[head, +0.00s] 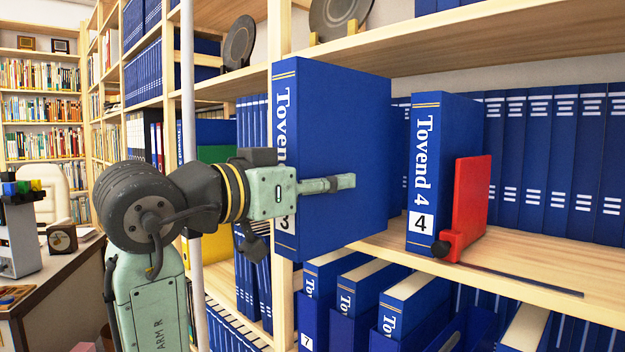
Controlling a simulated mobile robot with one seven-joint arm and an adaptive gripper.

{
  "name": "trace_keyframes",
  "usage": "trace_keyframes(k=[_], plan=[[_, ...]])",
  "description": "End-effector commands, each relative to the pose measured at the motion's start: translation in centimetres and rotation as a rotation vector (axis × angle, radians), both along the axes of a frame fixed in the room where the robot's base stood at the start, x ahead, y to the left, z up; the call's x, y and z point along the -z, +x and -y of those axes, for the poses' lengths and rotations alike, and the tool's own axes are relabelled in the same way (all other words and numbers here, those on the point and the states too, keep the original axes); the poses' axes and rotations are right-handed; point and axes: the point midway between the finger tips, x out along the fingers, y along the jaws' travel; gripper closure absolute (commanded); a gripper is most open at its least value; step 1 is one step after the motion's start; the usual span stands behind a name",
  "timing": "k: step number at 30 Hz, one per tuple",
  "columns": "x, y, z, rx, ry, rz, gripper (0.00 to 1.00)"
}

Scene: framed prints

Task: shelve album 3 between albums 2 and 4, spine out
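Album 3 (345,130) is a large blue volume, upright, its lettered spine facing me. The number 3 label is partly covered by my gripper (338,183). One finger lies along the album's right cover; the other is hidden. The album is held at the front of the shelf (385,240). How far it is inside the shelf is unclear. Album 4 (424,165) stands upright on that shelf to the right, spine out, with a gap between them. Album 2 is not visible; album 3 hides the area behind and to its left.
A red bookend (470,205) with a black knob stands against album 4's right side. Blue volumes (560,150) line the back of the shelf. More albums in blue cases (410,305) stand below. A pale upright post (188,90) is left of album 3.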

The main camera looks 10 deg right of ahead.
Motion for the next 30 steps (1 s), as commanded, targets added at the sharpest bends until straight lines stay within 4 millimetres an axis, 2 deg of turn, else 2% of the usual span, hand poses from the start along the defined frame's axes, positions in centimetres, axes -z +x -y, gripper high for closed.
trace_keyframes(k=[30], plan=[[0.3,4.5,5.8,0.001,-0.003,0.002,1.0]])
